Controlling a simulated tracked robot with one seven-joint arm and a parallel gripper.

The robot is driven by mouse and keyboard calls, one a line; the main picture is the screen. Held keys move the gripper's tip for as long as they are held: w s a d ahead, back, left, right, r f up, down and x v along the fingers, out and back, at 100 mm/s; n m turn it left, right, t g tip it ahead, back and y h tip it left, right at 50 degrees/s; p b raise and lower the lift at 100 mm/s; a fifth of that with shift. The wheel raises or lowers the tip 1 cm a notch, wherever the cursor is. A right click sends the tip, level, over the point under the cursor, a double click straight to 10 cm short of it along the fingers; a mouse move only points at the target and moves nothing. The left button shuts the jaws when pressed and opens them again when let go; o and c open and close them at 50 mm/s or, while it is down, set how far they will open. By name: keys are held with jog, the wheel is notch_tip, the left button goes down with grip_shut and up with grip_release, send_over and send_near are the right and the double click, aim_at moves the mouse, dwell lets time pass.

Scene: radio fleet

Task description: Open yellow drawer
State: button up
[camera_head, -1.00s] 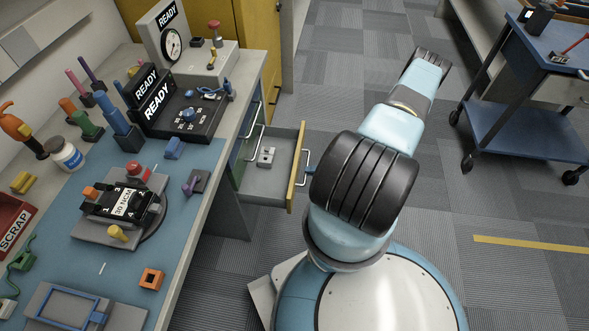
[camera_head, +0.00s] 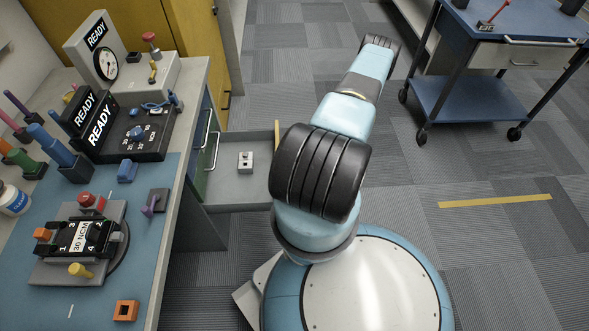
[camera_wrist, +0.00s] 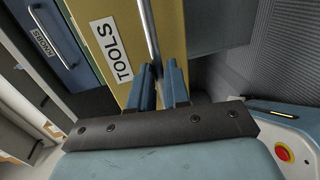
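The yellow drawer (camera_head: 277,134) stands pulled out from the bench, with its grey tray showing; my arm hides most of its front in the head view. In the wrist view its yellow front (camera_wrist: 115,22) bears a TOOLS label. A metal bar handle (camera_wrist: 148,30) runs down that front and passes between the two blue fingers of my gripper (camera_wrist: 161,80). The fingers look closed on the handle, with little gap beside it. My gripper is hidden in the head view.
A small grey block (camera_head: 245,162) lies in the drawer. The bench (camera_head: 183,125) with devices stands at left, with blue and green drawers below. A blue cart (camera_head: 470,105) stands at the upper right. The carpet between is clear.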

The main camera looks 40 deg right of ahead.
jog(key=o, duration=0.4)
jog(key=shift+o, duration=0.2)
jog(key=v, duration=1.3)
jog(key=shift+s+d, duration=0.2)
jog(key=shift+d, duration=0.1)
